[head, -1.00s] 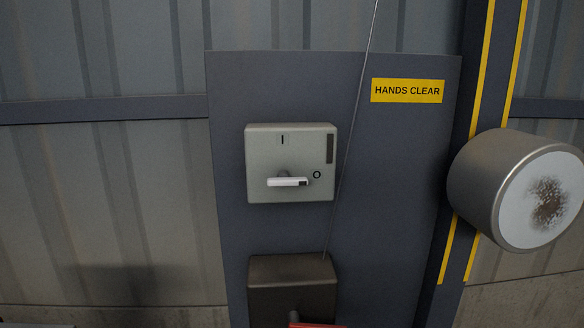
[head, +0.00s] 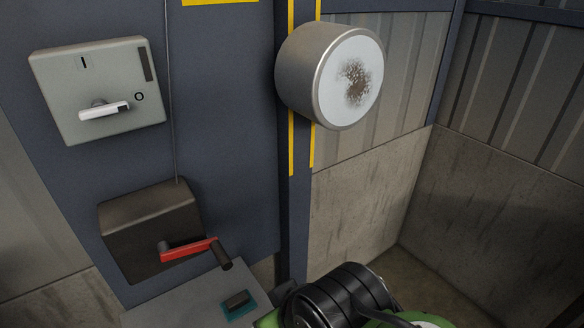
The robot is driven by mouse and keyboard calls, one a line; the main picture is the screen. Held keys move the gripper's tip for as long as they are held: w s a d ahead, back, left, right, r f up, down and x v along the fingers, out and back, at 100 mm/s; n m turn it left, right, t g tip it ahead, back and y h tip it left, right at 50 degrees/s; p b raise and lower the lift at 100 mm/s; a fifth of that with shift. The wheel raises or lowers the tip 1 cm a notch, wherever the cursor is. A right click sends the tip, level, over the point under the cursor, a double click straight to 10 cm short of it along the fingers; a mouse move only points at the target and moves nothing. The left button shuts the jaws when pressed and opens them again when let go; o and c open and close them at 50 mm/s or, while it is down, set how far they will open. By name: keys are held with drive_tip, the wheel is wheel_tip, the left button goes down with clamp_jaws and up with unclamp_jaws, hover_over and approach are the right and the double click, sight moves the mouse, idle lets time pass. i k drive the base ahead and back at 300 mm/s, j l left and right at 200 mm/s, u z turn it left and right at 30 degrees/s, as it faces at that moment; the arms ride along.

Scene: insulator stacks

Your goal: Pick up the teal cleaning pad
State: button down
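The cleaning pad (head: 238,306) shows in the head view near the bottom, left of centre. It is a small block with a dark top part and a teal lower edge. It lies on a grey flat surface (head: 180,308) below the red-handled crank. Nothing is seen touching it from above. My gripper's fingers are not seen, so I cannot tell where they are relative to the pad.
A dark box with a red crank (head: 190,249) juts out just above the pad's surface. A grey switch box (head: 90,112) and a round drum with a stained white face (head: 349,80) are higher up. Black ribbed and green parts crowd the bottom right.

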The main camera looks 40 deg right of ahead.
sight(234, 308)
drive_tip(key=i+j+u, duration=0.15)
drive_tip(key=u, duration=0.55)
drive_tip(key=i+j+u, duration=0.1)
drive_tip(key=i+u, duration=0.2)
